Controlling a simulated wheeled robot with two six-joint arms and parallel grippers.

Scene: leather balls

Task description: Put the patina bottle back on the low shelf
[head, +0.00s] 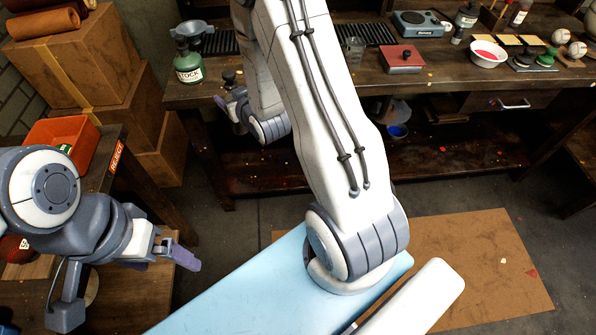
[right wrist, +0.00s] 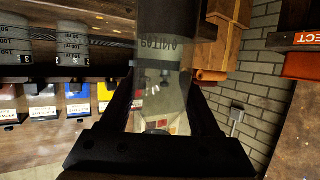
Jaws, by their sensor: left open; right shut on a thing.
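The patina bottle (right wrist: 162,62) is a clear, greyish bottle with reversed lettering and a dark upper part. In the right wrist view it sits between the two dark fingers of my right gripper (right wrist: 165,95), which is shut on it. In the head view my right gripper (head: 232,104) is near the front edge of the workbench, at its left end; the bottle is hard to make out there. A low shelf board (head: 450,158) runs under the workbench. My left gripper (head: 178,252) is open and empty at the left, beside the side table.
The workbench (head: 290,92) carries a green STOCK bottle (head: 188,66), a red box (head: 402,58) and a white bowl (head: 487,54). Cardboard boxes (head: 85,60) stand at the left. An orange bin (head: 62,140) sits on the side table.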

